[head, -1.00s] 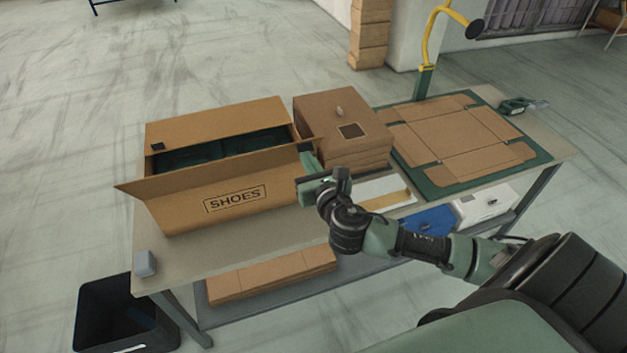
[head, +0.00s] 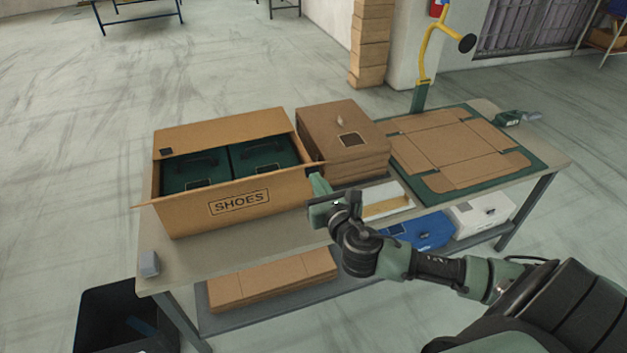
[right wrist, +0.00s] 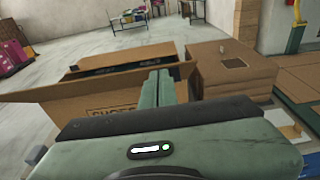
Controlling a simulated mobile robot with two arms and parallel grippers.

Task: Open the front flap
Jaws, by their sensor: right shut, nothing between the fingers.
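The brown SHOES carton (head: 235,220) stands on the left of the table, with two dark green boxes (head: 262,155) inside. The back flap (head: 225,130) stands up behind. My right gripper (head: 318,186) is shut and empty at the carton's right front corner, by the flap's right end. I cannot tell whether it touches. Its fingertips also show in the right wrist view (right wrist: 157,88). My left gripper is not in view.
A stack of brown cartons (head: 345,140) stands close right of the SHOES carton. A flat carton blank (head: 455,145) lies on a green mat at the right. A small grey block (head: 149,264) sits at the front left corner. The table's front strip is mostly clear.

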